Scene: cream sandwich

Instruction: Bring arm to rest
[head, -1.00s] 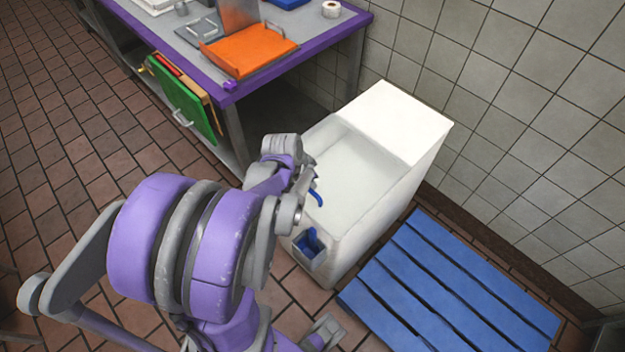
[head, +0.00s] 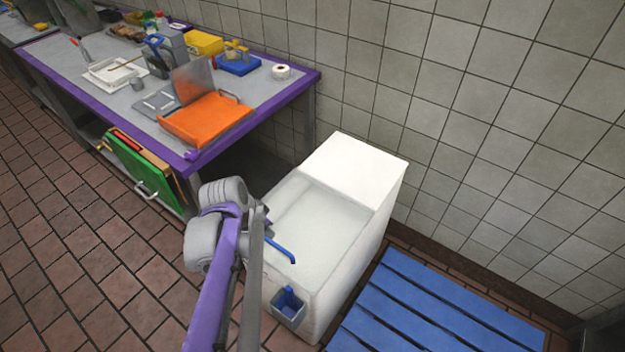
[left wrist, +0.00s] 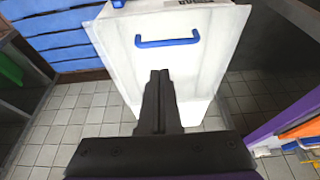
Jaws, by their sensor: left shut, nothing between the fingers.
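My left arm crosses the lower middle of the head view. Its gripper is mostly hidden behind the wrist there. In the left wrist view, my left gripper (left wrist: 160,76) has its dark fingers together and holds nothing. The fingers point toward a white bin (left wrist: 118,38) and overlap its face in the picture, below its blue handle (left wrist: 168,41). I cannot tell how near the bin they are. My right gripper is not in view.
A purple-edged table (head: 110,105) at upper left carries an orange tray (head: 205,120) and several other items. Green boards (head: 140,168) stand beneath it. A blue slatted pallet (head: 430,305) lies right of the bin. Brick floor (head: 90,250) is clear at left.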

